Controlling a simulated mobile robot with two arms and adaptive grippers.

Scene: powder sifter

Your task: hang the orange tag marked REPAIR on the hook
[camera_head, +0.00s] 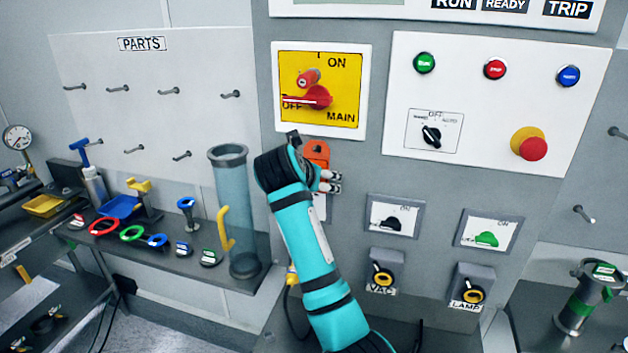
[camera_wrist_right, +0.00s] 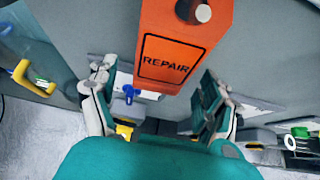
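The orange tag (camera_wrist_right: 180,45) marked REPAIR fills the upper middle of the right wrist view, with its word upright. The round grey end of the hook (camera_wrist_right: 203,13) shows at the tag's upper part, and the tag appears to hang on it. In the head view, the tag (camera_head: 317,150) is below the yellow MAIN switch, partly hidden by my arm. My right gripper (camera_wrist_right: 160,105) is open, its fingers spread to either side below the tag, with a gap showing between them and the tag. My left gripper is not in view.
The MAIN switch (camera_head: 325,88) is just above the tag. Two small switch plates (camera_head: 396,216) are right of my arm. A tall clear cylinder (camera_head: 232,205) stands on the shelf to the left. The PARTS board (camera_head: 150,65) has several bare pegs.

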